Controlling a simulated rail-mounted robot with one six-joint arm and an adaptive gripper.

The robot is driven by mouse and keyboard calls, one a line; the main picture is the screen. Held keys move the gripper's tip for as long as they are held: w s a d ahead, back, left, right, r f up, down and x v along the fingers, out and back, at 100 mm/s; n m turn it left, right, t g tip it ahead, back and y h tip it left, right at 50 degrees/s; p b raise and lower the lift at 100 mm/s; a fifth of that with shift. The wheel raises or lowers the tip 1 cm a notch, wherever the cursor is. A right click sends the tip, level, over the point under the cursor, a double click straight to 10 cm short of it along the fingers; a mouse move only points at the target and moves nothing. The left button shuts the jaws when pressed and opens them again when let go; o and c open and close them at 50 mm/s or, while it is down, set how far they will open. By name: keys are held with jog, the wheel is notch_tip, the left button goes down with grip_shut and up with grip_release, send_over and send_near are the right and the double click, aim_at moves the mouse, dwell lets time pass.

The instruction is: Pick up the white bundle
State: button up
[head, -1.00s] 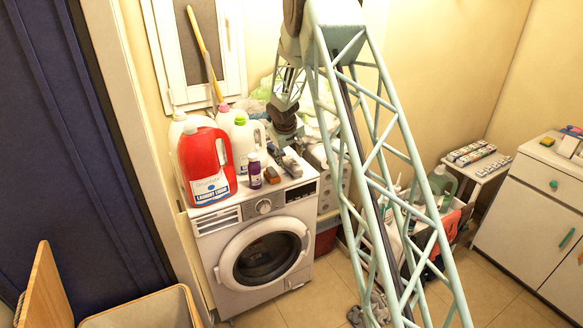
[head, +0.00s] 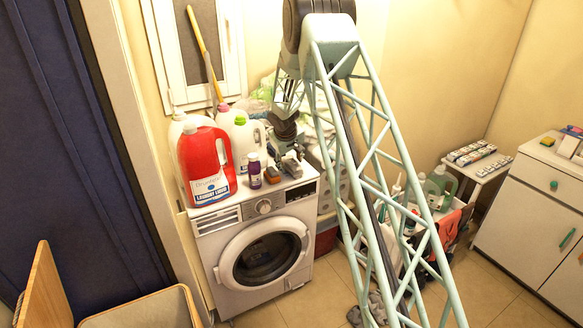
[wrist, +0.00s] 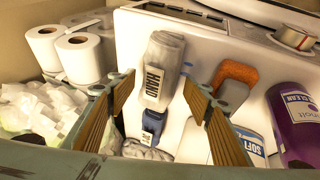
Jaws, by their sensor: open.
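My gripper (wrist: 158,80) is open over the washer top, its two fingers spread with nothing held. Between and beyond the fingertips lies a pale grey-white bundle-like item with a "HAND" label (wrist: 160,68). In the head view a small pale item (head: 292,166) sits near the washer's front right corner, below my gripper. A blue labelled item (wrist: 152,127) and a partly hidden whitish striped bundle (wrist: 148,152) lie nearer the wrist camera. A crumpled white heap (wrist: 30,112) lies left of the fingers. I cannot tell for certain which is the white bundle.
The washer (head: 262,235) carries a red detergent jug (head: 206,160), a purple bottle (head: 254,170) and an orange-brown brush (wrist: 236,76). The purple bottle also shows close right in the wrist view (wrist: 297,115). Toilet rolls (wrist: 80,55) stand left. A pole (head: 204,50) leans behind.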

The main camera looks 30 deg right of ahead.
jog(key=shift+w+d+f, duration=0.15)
jog(key=shift+w+f, duration=0.05)
jog(key=shift+f, duration=0.2)
dwell(0.3)
jog(key=c, duration=1)
